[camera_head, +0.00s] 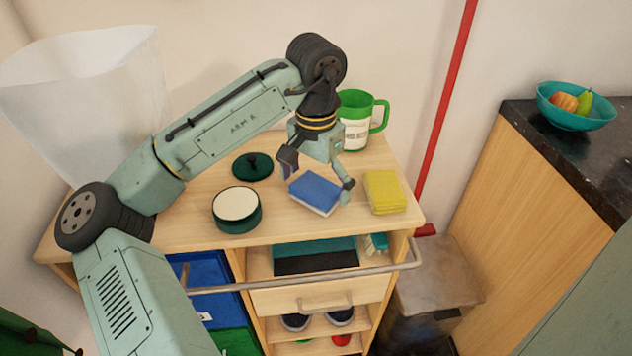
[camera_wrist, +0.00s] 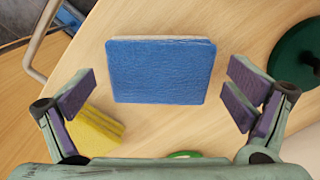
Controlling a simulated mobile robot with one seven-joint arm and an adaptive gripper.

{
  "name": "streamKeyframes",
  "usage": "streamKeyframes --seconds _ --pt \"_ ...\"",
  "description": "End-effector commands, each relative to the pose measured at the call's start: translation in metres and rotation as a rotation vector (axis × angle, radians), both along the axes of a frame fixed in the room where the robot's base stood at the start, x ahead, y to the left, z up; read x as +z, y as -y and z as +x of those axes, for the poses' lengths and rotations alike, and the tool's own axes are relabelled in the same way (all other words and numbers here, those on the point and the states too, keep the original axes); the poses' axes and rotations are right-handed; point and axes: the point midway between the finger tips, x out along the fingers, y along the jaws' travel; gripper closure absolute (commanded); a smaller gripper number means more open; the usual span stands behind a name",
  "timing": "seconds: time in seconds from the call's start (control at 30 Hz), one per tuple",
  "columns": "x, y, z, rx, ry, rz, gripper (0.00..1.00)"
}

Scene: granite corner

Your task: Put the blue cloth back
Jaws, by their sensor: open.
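The blue cloth (camera_head: 315,192) is a folded, flat block lying on the light wooden top of the cabinet. In the wrist view the blue cloth (camera_wrist: 160,72) lies ahead of and between the fingers. My gripper (camera_head: 318,176) is open and empty, just above the blue cloth, with one finger on each side of it. In the wrist view both fingers of my gripper (camera_wrist: 158,97) stand wide apart, and a gap shows between each finger and the cloth. A drawer (camera_head: 318,258) under the top is partly open and shows a dark and teal interior.
A yellow cloth (camera_head: 384,192) lies right of the blue one. A round green tin (camera_head: 237,210), a dark green lid (camera_head: 252,167) and a green-and-white mug (camera_head: 358,122) stand on the top. A metal rail (camera_head: 235,287) runs along the front edge. A bin (camera_head: 440,275) stands right.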

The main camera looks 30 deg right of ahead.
Motion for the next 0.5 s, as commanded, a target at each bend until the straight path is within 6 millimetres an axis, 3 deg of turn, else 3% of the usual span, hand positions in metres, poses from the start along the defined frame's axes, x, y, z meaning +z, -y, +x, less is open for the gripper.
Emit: streamKeyframes --seconds 0.3,0.5 --pt "0.003 0.0 0.0 0.0 0.001 0.0 0.01" --pt "0.031 0.001 0.0 0.0 0.003 -0.002 0.01"
